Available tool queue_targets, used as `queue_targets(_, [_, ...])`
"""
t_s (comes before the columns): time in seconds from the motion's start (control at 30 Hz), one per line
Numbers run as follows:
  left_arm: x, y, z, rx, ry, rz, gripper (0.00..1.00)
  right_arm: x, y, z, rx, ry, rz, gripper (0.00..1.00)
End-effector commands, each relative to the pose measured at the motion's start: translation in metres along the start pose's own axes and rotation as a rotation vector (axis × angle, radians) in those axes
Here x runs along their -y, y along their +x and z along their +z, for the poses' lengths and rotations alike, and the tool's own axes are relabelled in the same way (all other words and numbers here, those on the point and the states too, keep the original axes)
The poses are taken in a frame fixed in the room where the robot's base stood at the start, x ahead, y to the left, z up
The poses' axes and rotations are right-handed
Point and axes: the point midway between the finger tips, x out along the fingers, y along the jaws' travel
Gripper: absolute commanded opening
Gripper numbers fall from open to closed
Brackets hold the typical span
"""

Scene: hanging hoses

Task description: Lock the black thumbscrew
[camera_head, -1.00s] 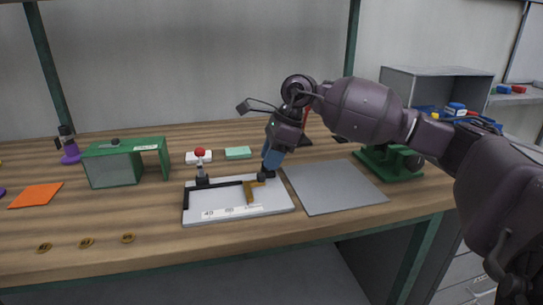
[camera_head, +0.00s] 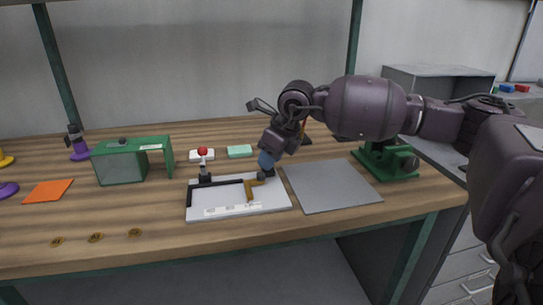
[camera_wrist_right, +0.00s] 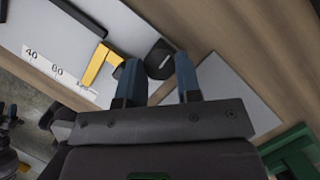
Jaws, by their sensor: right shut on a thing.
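The black thumbscrew (camera_wrist_right: 160,60) shows in the right wrist view as a dark knob between my two blue fingers, beside a yellow angle piece (camera_wrist_right: 101,66). My right gripper (camera_wrist_right: 159,74) is shut on it. In the head view my right gripper (camera_head: 267,161) reaches down, tilted, to the thumbscrew (camera_head: 266,173) at the right back of a white board (camera_head: 226,197). The fingers partly hide the knob there. The yellow angle piece (camera_head: 251,189) lies on the board, next to the thumbscrew. Whether the screw is tight cannot be seen. My left gripper is not in view.
A green frame (camera_head: 133,160) stands left. Three brass rings (camera_head: 96,238) lie near the front edge.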

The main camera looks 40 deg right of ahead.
Motion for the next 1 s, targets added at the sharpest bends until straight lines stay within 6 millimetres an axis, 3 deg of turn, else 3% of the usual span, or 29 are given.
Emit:
queue_targets(0.67, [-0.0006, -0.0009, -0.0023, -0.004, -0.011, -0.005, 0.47, -0.0008, 0.0010, -0.0009, -0.004, 0.064, -0.025, 0.08])
queue_targets(0.7, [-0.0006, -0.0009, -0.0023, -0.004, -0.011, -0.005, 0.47, -0.0008, 0.0010, -0.0009, -0.004, 0.064, -0.025, 0.36])
queue_targets(0.8, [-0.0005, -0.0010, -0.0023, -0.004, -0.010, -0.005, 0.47, -0.0007, 0.0009, -0.0007, -0.003, 0.063, -0.025, 0.52])
queue_targets(0.87, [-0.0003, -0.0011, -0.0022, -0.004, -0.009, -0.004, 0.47, -0.0008, 0.0009, -0.0007, -0.003, 0.063, -0.025, 0.57])
queue_targets(1.0, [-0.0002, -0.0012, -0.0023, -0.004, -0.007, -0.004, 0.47, -0.0015, 0.0008, -0.0006, -0.002, 0.062, -0.023, 0.57])
